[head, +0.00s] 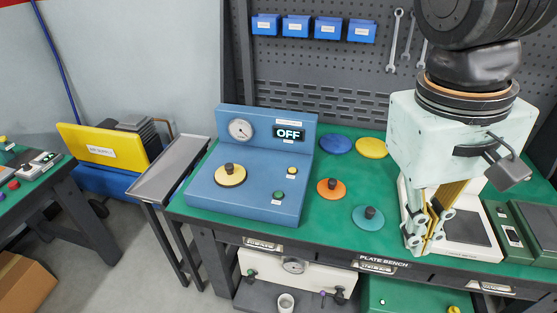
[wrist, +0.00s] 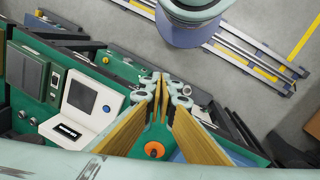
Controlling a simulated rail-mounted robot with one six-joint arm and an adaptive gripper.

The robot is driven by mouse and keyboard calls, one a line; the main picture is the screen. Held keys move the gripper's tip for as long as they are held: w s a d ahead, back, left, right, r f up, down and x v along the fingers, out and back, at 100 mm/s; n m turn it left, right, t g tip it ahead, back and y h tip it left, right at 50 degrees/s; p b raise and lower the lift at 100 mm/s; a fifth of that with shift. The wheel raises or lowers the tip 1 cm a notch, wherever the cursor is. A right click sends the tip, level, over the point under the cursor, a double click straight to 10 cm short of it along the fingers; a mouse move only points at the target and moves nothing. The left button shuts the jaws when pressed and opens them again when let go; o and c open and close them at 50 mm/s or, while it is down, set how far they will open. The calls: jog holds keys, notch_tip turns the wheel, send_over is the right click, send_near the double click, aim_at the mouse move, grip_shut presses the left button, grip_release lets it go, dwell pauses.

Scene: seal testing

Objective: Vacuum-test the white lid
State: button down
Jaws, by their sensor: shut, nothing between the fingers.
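A blue test box (head: 249,200) stands on the left of the green bench, with a dial gauge (head: 240,129) and a display (head: 289,134) reading OFF. A cream-yellow disc with a dark knob (head: 230,176) sits on its top. An orange lid (head: 330,189) and a teal lid (head: 368,219), both dark-knobbed, lie right of the box. I see no clearly white lid. My gripper (head: 429,248) is shut and empty, pointing down over the bench's right part, right of the teal lid. The wrist view shows its fingers (wrist: 165,80) and the orange lid (wrist: 154,149).
Plain blue (head: 336,145) and yellow (head: 371,148) discs lie at the back. A white device with a dark plate (head: 465,229) stands behind and right of my gripper. A grey side tray (head: 168,169) adjoins the bench.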

notch_tip(320, 180, down, 5)
jog(key=w+d+n+g+h+p, duration=0.1)
jog(key=w+d+g+h+p, duration=0.1)
jog(key=g+h, duration=0.2)
jog(key=shift+w, duration=0.35)
dwell(0.7)
jog(key=w+a+f+n+t+h, duration=0.1)
jog(key=w+a+f+n+t, duration=0.15)
jog(key=w, duration=0.45)
jog(key=w+a+f+n+t+h, duration=0.1)
jog(key=w+n+t, duration=0.1)
jog(key=w+n, duration=0.35)
jog(key=w+a+f+n+t+h, duration=0.1)
jog(key=w+a+f+t, duration=0.1)
jog(key=w, duration=0.7)
jog(key=w+a+f+n+t+y, duration=0.1)
jog(key=w+a+f+n+t, duration=0.1)
jog(key=w+a, duration=0.4)
jog(key=w+a+f+n+t+y, duration=0.2)
jog(key=w+a+n, duration=0.4)
jog(key=a, duration=0.6)
notch_tip(320, 180, down, 2)
jog(key=shift+w+f+t, duration=0.1)
jog(key=shift+w+t, duration=0.35)
jog(key=shift+w, duration=0.15)
jog(key=shift+f, duration=0.15)
